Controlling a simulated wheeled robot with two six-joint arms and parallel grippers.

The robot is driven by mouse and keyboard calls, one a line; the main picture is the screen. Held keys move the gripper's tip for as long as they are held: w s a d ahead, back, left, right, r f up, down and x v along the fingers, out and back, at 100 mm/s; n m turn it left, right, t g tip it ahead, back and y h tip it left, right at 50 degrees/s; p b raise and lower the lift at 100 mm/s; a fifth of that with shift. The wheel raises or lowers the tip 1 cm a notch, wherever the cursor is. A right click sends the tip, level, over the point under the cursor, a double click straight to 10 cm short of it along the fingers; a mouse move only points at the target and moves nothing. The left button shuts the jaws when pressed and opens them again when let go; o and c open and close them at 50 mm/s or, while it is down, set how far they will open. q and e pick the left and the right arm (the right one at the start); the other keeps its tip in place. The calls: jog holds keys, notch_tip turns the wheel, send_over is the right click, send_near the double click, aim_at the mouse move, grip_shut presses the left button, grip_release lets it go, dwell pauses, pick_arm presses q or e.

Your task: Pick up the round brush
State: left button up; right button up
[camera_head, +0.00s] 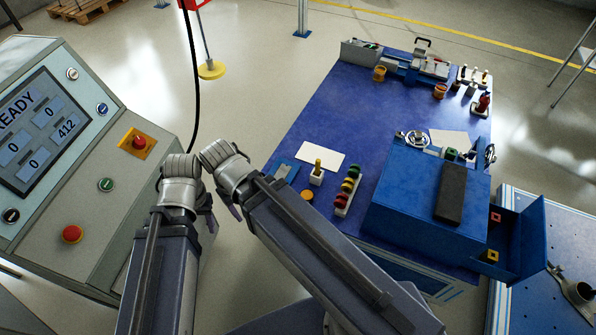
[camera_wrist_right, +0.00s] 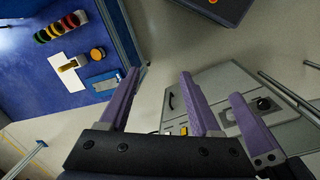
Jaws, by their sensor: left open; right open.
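My left gripper (camera_head: 210,218) is open, left of the table beside the control console. My right gripper (camera_head: 237,211) is close beside it, mostly hidden by its arm. In the right wrist view, my right gripper (camera_wrist_right: 158,75) is open and empty, with another purple finger to its right.
A rack of coloured rings (camera_head: 347,192), an orange disc (camera_head: 307,196), a blue plate (camera_head: 283,173) and a white card (camera_head: 320,155) lie nearby. A blue box (camera_head: 405,200) stands right. The console (camera_head: 105,200) borders the left. The table's middle is clear.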

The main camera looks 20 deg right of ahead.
jog(key=w+d+f+m+t+h+b, duration=0.25)
jog(key=w+d+f+b, duration=0.35)
jog(key=f+b, duration=0.3)
jog(key=m+t+h+b, duration=0.65)
jog(key=m+b, duration=0.25)
jog(key=b, duration=1.9)
send_near(317, 162)
jog(key=w+d+f+m+t+h+b, duration=0.1)
jog(key=d+f+b, duration=0.1)
jog(key=b, duration=0.4)
jog(key=w+d+f+m+t+h+b, duration=0.1)
jog(key=w+d+f+h+b, duration=0.1)
jog(key=b, duration=0.4)
jog(key=shift+w+b, duration=0.3)
jog(key=shift+w, duration=0.05)
jog(key=shift+d+r+t, duration=0.1)
jog(key=shift+t, duration=0.3)
jog(key=shift+w, duration=0.15)
jog(key=shift+x, duration=1.35)
jog(key=shift+f+b+x, duration=0.15)
jog(key=shift+b+x, duration=0.05)
jog(key=shift+x, duration=1.1)
jog(key=shift+f+b+x, duration=0.15)
jog(key=shift+b+x, duration=0.05)
jog(key=shift+x, duration=1.1)
jog(key=shift+s+d, duration=0.1)
jog(key=shift+s, duration=0.15)
grip_shut()
